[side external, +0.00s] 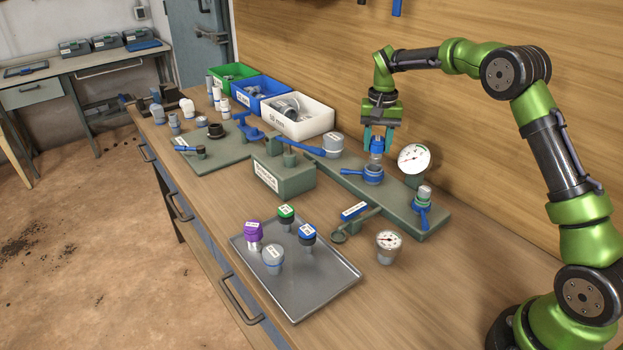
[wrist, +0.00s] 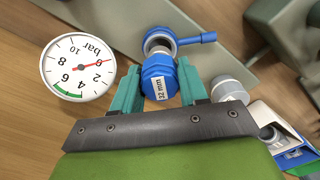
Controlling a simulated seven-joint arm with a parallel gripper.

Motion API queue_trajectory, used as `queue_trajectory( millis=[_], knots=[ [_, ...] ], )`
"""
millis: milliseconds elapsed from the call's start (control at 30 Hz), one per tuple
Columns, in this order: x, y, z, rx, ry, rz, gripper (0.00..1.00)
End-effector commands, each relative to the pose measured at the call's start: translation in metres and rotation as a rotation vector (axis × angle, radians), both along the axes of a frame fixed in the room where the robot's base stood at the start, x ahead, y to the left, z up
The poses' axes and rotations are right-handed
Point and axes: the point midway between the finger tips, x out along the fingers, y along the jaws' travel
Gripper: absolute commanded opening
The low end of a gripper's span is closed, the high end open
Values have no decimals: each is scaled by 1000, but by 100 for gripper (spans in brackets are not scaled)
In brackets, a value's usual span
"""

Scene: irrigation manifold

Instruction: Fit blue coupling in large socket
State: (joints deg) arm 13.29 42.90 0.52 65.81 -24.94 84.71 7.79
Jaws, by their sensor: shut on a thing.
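The blue coupling (side external: 377,144) has a blue hexagonal top, and its label reads 32 mm in the wrist view (wrist: 158,78). My gripper (side external: 377,138) is shut on it, with a teal finger on each side. The coupling hangs roughly upright, with a grey lower end. The open socket with a blue collar and side lever (side external: 373,174) is on the green manifold bar. The coupling is just above this socket, apparently clear of it. In the wrist view the socket's open mouth (wrist: 158,43) shows just beyond the coupling, which hides part of it.
A pressure gauge (side external: 414,158) stands close to the right of the socket. Grey-capped fittings (side external: 333,145) and (side external: 424,192) occupy the bar's other positions. A metal tray (side external: 315,290) holds several couplings in front. A second gauge (side external: 389,244) stands near the tray. Bins (side external: 300,122) line the back.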

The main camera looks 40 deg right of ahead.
Motion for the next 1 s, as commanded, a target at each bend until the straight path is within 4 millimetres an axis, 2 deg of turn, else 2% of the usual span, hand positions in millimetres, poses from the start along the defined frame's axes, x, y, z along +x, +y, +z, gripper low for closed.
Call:
queue_trajectory(
  millis=[1000],
  knots=[
    [0,0,-5,0,-1,0,13]
  ],
)
